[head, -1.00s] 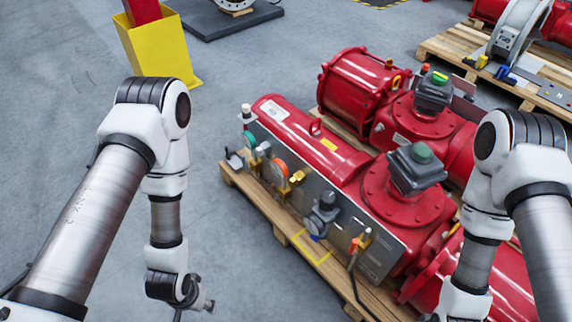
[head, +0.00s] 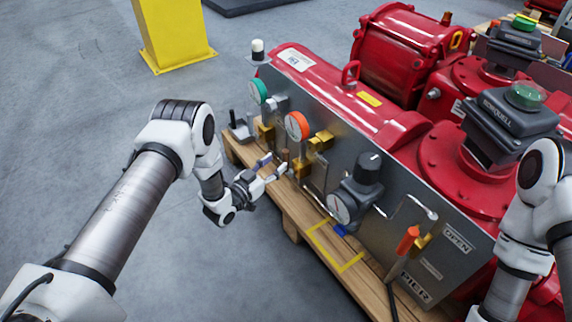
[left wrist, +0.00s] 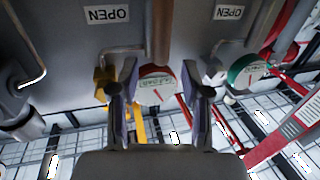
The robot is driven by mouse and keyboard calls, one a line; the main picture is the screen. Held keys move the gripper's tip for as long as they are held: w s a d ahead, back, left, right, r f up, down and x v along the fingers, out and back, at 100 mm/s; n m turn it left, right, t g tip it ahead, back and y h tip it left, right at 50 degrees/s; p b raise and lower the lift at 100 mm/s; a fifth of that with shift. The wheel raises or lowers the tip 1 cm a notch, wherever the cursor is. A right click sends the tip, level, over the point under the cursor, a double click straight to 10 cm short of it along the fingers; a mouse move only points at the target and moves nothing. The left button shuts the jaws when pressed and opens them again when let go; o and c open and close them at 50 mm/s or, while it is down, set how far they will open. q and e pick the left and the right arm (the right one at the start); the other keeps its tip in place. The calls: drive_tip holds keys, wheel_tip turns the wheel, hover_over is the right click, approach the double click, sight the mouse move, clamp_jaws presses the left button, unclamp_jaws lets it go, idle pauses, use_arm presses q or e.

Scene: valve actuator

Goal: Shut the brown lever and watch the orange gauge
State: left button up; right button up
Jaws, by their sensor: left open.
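The brown lever (head: 285,157) stands out from the grey panel (head: 336,115), just below the orange gauge (head: 297,125). In the left wrist view the brown lever (left wrist: 159,32) runs down from the top, in line with the gap between my fingers. The orange gauge (left wrist: 155,84) shows its white dial and needle there, its small text unreadable. My left gripper (head: 273,166) is open, its fingertips close to the lever; it also shows in the left wrist view (left wrist: 158,72). I cannot tell whether they touch it. My right gripper is out of view.
A green gauge (head: 258,91) is left of the orange one. A black regulator with a dial (head: 366,182) and an orange-tipped handle (head: 407,240) are to the right. The panel stands on a wooden pallet (head: 290,212). Open floor lies left; a yellow post (head: 172,35) stands behind.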

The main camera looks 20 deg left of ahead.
sight(284, 157)
use_arm(q)
drive_tip(key=b+x, duration=0.2)
drive_tip(key=x, duration=0.3)
drive_tip(key=shift+f, duration=0.15)
drive_tip(key=shift+w+d, duration=0.1)
drive_tip(key=shift+w, duration=0.35)
clamp_jaws()
